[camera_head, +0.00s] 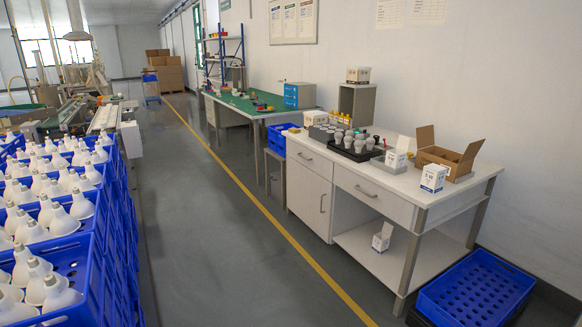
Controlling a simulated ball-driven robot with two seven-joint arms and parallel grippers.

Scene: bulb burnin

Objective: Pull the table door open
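The white table (341,166) stands at the right against the wall. Its cabinet door (308,200) is at the left of the table's front, below a small drawer (309,159). The door looks closed and has a vertical metal handle (322,203) near its right edge. A wider drawer (372,196) with a horizontal handle is to the right, above an open shelf. Neither gripper is in view.
Blue crates of white bulbs (108,235) line the left side. A grey floor aisle (205,230) with a yellow line (262,207) is clear up to the table. An empty blue crate (478,289) lies at the table's right end. A stool (275,170) stands beyond the cabinet.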

